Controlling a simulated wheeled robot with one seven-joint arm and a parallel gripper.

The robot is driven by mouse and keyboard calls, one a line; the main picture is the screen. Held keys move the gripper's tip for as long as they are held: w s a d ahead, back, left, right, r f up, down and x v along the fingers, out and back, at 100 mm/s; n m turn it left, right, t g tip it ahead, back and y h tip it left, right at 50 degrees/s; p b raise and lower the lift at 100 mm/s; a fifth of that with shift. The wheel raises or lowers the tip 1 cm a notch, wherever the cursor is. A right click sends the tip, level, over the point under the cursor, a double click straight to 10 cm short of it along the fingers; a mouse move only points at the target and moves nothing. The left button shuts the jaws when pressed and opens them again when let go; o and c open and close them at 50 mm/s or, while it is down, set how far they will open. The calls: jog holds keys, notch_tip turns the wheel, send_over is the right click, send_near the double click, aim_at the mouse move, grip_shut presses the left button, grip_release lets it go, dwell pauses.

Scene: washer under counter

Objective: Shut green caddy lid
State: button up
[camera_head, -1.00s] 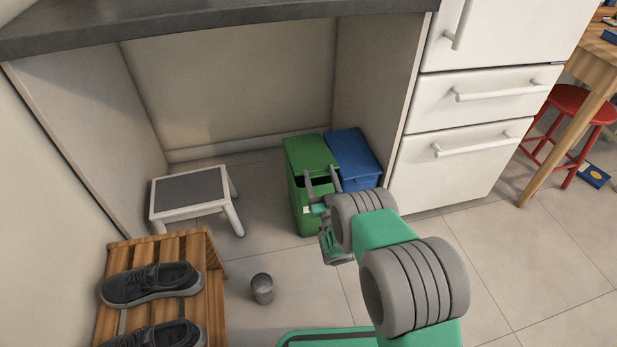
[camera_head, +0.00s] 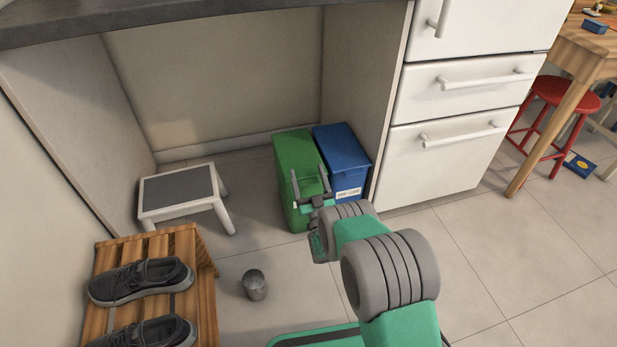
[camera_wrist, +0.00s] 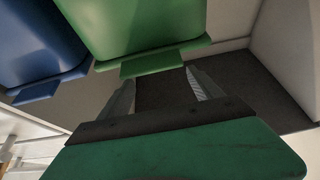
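The green caddy (camera_head: 291,150) stands on the floor under the counter, left of the blue caddy (camera_head: 341,148). Its lid looks down, with no dark gap visible along the front in the head view. In the wrist view the green caddy (camera_wrist: 140,25) fills the top, with its lid's front tab (camera_wrist: 152,64) showing. My gripper (camera_head: 308,176) is at the front of the green caddy, its fingers apart and empty. In the wrist view my gripper (camera_wrist: 160,80) has its fingertips near the tab; contact cannot be told. My fingers hide part of the caddy's front.
The blue caddy stands close beside the green one, against the white drawer cabinet (camera_head: 445,150). A step stool (camera_head: 180,190) is to the left. A small grey cup (camera_head: 254,285) stands on the floor near the wooden shoe rack (camera_head: 205,285). Floor between stool and caddy is clear.

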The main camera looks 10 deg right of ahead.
jog(key=shift+o, duration=0.9)
jog(key=shift+s+d+f, duration=0.1)
jog(key=shift+d+f, duration=0.05)
jog(key=shift+d, duration=0.05)
jog(key=a+p+v, duration=0.1)
jog(key=p+v, duration=0.1)
jog(key=v, duration=0.5)
jog(key=shift+s+d, duration=0.4)
jog(key=shift+d, duration=0.1)
jog(key=shift+f, duration=0.15)
